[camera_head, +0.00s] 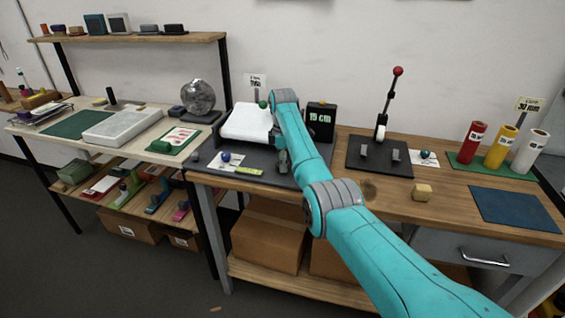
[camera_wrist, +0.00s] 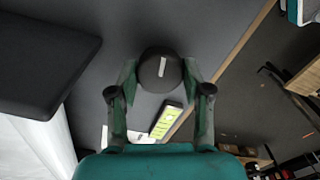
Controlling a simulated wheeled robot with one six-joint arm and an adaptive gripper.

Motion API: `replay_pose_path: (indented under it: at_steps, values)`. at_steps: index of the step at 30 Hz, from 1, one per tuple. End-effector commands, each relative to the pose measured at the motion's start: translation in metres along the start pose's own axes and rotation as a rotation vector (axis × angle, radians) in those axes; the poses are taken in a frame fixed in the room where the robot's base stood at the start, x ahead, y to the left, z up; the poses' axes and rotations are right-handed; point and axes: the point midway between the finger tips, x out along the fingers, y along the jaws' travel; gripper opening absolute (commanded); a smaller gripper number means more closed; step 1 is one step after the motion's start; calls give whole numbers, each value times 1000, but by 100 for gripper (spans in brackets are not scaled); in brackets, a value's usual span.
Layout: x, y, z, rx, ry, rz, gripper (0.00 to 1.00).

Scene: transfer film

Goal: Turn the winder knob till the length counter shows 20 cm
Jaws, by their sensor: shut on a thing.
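The winder knob (camera_wrist: 160,70) is a dark round knob with a white index mark, seen from above in the wrist view. My gripper (camera_wrist: 160,82) is shut on it, one finger on each side. In the wrist view the white mark is tilted slightly from upright. The length counter (camera_head: 320,118) is a black box with green digits in the head view. It appears to read 15 cm. In the head view my arm hides the knob.
A lever press (camera_head: 388,105) with a red ball stands to the right. Red, yellow and white rolls (camera_head: 497,146) stand further right.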

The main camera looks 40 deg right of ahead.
Motion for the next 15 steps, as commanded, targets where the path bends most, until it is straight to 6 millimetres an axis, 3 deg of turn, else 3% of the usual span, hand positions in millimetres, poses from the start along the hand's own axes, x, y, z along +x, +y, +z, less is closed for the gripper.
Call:
replay_pose_path:
  at_steps: [15]
  values:
    - [0,0,0,-29,1,1,14]
